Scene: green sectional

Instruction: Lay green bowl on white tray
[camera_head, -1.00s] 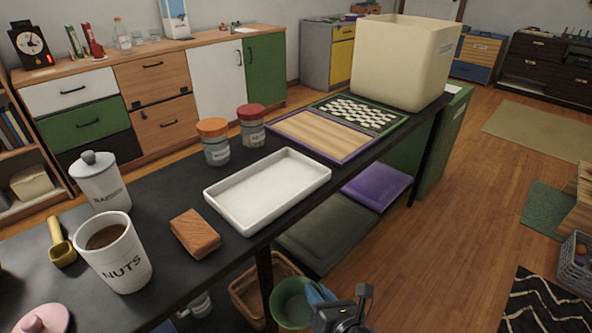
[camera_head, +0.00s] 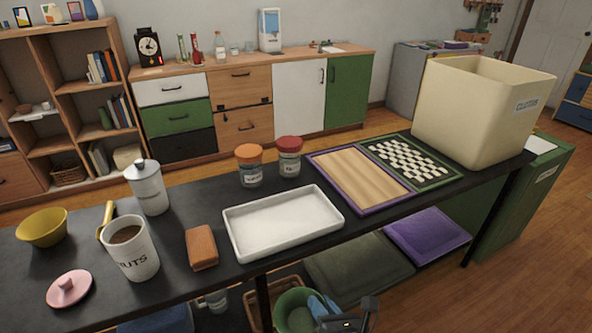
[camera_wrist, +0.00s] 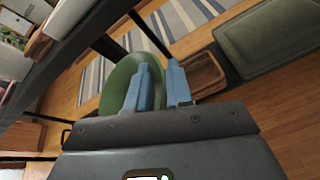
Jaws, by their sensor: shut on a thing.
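The green bowl (camera_head: 291,318) is at the bottom of the head view, in front of the dark table and below its top. My gripper (camera_head: 323,306) has blue fingertips at the bowl's right side. In the wrist view, the green bowl (camera_wrist: 118,82) is tilted, with its rim between the blue fingers of my gripper (camera_wrist: 162,84), which is shut on it. The white tray (camera_head: 284,224) lies flat and empty on the table top, above and left of my gripper in the head view.
A brown block (camera_head: 201,248) lies left of the tray. Two lidded jars (camera_head: 249,172) stand behind it, and a wooden board (camera_head: 360,180) lies to the right. A white mug (camera_head: 133,250) stands farther left. The table's front edge lies between bowl and tray.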

